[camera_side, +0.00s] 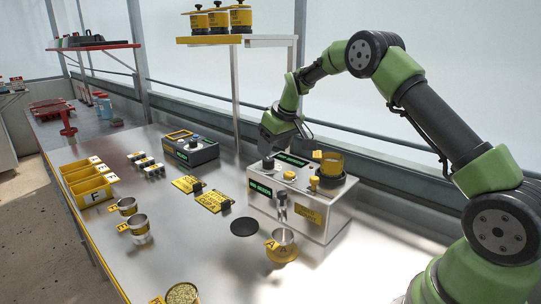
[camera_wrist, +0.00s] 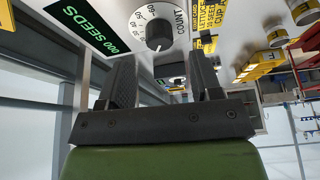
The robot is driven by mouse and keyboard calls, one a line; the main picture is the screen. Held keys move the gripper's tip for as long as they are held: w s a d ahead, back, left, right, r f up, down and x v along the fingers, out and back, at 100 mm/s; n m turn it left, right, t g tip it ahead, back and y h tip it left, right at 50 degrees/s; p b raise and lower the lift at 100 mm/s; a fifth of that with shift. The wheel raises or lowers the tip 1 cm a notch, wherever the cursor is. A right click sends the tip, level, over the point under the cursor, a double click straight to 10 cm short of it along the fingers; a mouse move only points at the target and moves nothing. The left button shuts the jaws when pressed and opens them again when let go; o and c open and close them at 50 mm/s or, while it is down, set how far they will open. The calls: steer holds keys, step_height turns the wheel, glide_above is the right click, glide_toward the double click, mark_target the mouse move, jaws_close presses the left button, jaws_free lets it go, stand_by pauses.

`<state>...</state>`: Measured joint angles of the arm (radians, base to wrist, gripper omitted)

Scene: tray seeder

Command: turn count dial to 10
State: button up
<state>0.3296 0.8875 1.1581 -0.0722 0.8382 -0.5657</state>
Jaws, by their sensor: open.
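The count dial (camera_wrist: 150,27) is a black knob on a white numbered face, with the word COUNT beside it in the wrist view. Its pointer setting is too small to read surely. In the side view the dark knob (camera_side: 268,164) sits on the left top of the silver seeder machine (camera_side: 325,212). My gripper (camera_side: 272,148) is just above it. In the wrist view my gripper (camera_wrist: 165,65) has its two dark fingers spread apart with nothing between them, and the knob lies just beyond the fingertips, apart from them as far as I can tell.
A green-lettered seed display (camera_wrist: 85,25) lies beside the dial. A metal cup (camera_side: 283,245) stands under the spout. Yellow cards (camera_side: 212,201), cups and yellow bins (camera_side: 88,187) lie to the left.

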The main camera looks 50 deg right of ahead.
steer(key=v, duration=0.5)
steer(key=shift+r, duration=0.15)
